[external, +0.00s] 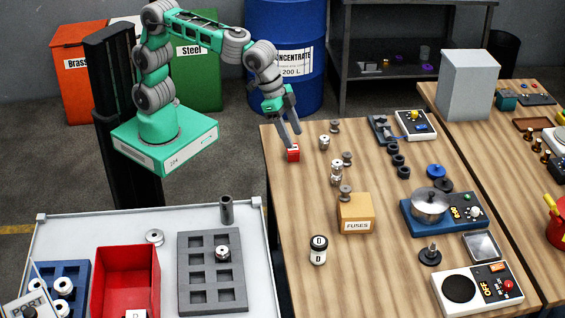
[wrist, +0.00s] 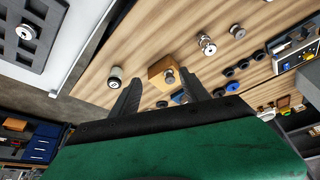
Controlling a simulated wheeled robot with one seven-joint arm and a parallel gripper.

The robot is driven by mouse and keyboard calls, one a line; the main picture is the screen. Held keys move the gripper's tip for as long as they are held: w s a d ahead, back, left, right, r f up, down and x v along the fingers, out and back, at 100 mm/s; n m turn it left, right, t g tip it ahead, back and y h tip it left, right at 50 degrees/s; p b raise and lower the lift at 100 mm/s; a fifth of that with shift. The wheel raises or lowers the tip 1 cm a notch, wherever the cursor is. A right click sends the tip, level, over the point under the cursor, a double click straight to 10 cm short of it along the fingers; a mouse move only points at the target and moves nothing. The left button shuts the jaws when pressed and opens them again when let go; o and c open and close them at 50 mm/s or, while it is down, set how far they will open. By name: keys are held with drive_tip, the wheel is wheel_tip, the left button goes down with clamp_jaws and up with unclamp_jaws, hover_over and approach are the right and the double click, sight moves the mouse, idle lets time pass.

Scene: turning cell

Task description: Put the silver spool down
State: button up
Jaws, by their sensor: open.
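My gripper (external: 291,137) is open above the far left part of the wooden table, just over a small red block (external: 293,154). In the wrist view my gripper's fingers (wrist: 158,88) are spread with nothing held between them. Several silver-grey spools stand on the table to its right, among them a bright spool (external: 324,142) and another bright spool (external: 336,178). A silver spool (external: 222,252) sits in the grey pocketed tray (external: 183,270); it also shows in the wrist view (wrist: 27,32). Another silver spool (external: 154,237) lies on the white table. I cannot tell which spool is meant.
A fuses box (external: 356,214) stands mid-table, with a grey spool (external: 345,191) at its back edge. Dark rings (external: 397,160), a blue device with a metal pot (external: 430,206) and switch boxes occupy the right. A red bin (external: 126,280) stands on the white table.

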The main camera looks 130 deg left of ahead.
drive_tip(key=s+d+f+m, duration=0.1)
drive_tip(key=s+d+f, duration=0.1)
drive_tip(key=s, duration=1)
drive_tip(key=s+d+f+m+h, duration=0.1)
drive_tip(key=s+d+f, duration=0.2)
drive_tip(key=s, duration=0.9)
drive_tip(key=shift+s+d+f+m, duration=0.15)
drive_tip(key=shift+d+f+m, duration=0.1)
drive_tip(key=shift+f+m, duration=0.15)
